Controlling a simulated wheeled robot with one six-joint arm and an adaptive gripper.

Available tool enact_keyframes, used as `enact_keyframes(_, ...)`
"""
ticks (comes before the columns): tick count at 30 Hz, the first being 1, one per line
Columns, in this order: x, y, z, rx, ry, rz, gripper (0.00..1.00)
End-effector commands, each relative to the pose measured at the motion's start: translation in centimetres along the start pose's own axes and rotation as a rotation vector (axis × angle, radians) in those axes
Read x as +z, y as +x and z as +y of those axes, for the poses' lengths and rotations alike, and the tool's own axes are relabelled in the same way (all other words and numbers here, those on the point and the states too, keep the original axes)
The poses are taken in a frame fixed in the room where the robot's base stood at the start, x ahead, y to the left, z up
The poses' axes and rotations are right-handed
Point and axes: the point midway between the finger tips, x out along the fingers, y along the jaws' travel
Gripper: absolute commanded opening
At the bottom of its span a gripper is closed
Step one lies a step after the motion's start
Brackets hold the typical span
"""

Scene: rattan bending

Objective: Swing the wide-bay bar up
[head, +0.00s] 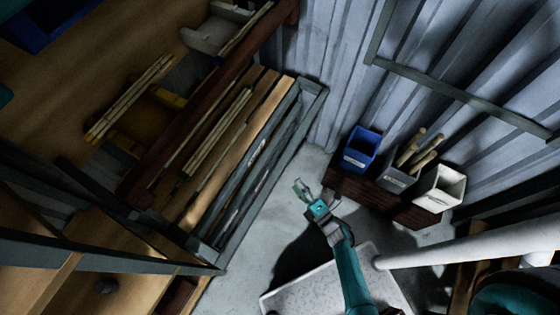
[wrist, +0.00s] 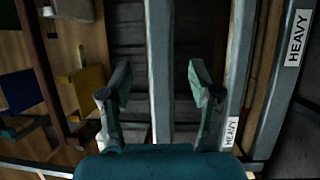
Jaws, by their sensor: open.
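A rack with a grey metal frame (head: 312,100) holds wooden slats and thin rattan poles. Long grey bars (head: 262,165) run along its right side; I cannot tell which one is the wide-bay bar. My gripper (head: 304,192) is open and empty, to the right of the rack and apart from it in the head view. In the wrist view a grey bar (wrist: 160,45) runs lengthwise between the spread fingers (wrist: 160,82); its distance from them is unclear.
Blue (head: 361,147), grey (head: 398,178) and white (head: 440,188) bins stand on a brown bench against the corrugated wall, right of my gripper. The grey one holds wooden-handled tools. Bare floor (head: 262,230) lies between rack and gripper. A white pipe (head: 460,244) crosses at lower right.

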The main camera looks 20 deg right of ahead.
Motion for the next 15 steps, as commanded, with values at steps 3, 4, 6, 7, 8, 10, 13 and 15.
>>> enact_keyframes(3,0.0,1.2,0.1,0.001,0.001,0.003,0.62)
enact_keyframes(4,-0.1,1.6,0.1,0.002,0.001,0.004,0.62)
enact_keyframes(6,-0.1,2.5,0.1,0.001,0.001,0.004,0.62)
enact_keyframes(7,-0.1,3.0,0.1,0.002,0.001,0.004,0.62)
enact_keyframes(8,-0.1,3.6,0.1,0.003,0.002,0.004,0.62)
enact_keyframes(10,-0.1,4.8,0.1,0.002,0.002,0.004,0.62)
enact_keyframes(13,-0.1,6.5,0.1,0.003,0.003,0.003,0.62)
enact_keyframes(15,-0.1,7.6,0.1,0.001,0.002,0.003,0.62)
